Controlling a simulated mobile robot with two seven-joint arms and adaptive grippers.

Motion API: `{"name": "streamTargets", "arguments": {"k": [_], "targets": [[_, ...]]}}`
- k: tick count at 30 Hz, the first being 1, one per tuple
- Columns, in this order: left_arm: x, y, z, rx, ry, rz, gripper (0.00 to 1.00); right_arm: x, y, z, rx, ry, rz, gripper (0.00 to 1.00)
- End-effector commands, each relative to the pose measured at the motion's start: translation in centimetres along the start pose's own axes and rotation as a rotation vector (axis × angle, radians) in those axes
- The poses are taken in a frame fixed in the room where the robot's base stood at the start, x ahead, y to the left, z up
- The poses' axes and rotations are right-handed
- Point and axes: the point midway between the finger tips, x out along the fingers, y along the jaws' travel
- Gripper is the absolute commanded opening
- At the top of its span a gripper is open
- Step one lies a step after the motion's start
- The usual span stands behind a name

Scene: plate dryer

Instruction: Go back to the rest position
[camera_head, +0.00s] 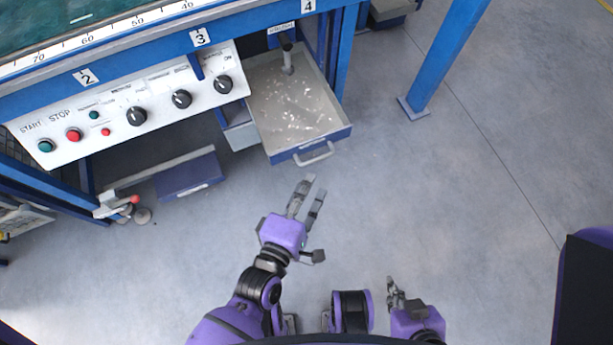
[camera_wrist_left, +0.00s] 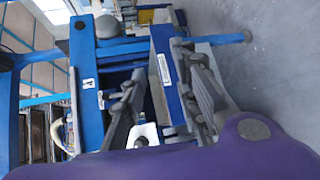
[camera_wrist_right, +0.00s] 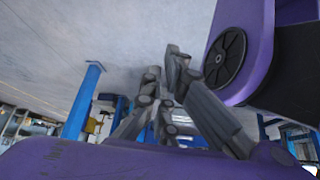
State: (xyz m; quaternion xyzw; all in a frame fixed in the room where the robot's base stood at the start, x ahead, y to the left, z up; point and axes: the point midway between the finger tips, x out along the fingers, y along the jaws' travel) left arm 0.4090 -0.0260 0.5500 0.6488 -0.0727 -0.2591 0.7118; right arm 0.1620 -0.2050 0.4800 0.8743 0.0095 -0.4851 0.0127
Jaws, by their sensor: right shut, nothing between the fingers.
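My left gripper (camera_head: 308,190) is in the lower middle of the head view, in front of the open drawer. Its two fingers stand apart with nothing between them; the left wrist view shows the same gap (camera_wrist_left: 160,95). My right gripper (camera_head: 392,287) is low in the head view, to the right of the left one and close to my body. Its fingers are together and empty, as the right wrist view also shows (camera_wrist_right: 165,95). Both grippers are apart from the machine.
A drawer (camera_head: 301,154) with a handle (camera_head: 314,154) is pulled out from the blue machine. A control panel (camera_head: 130,110) with knobs and buttons is at the left. A blue post (camera_head: 443,55) stands at the upper right. The grey floor (camera_head: 470,210) is clear at the right.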

Motion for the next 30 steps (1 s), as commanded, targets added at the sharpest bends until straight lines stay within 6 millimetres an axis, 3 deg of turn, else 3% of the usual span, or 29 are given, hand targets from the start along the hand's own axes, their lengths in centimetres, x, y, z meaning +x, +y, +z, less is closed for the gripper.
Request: {"name": "streamTargets", "arguments": {"k": [22,26,28,30], "targets": [[0.0,0.0,0.0,0.0,0.0,-0.001,0.28,-0.2,0.0,-0.4,-0.006,0.007,-0.001,0.0],[0.1,-0.7,0.3,0.216,-0.019,-0.041,0.28,-0.6,-0.2,1.2,0.008,-0.018,0.002,0.0],[0.1,-0.5,-0.2,0.414,-0.028,-0.07,0.28,-0.7,-0.2,1.6,0.009,-0.026,0.002,0.0],[-1.3,-1.5,-1.3,0.623,-0.03,-0.137,0.28,-0.8,-0.2,1.7,0.009,-0.03,0.003,0.0]]}}
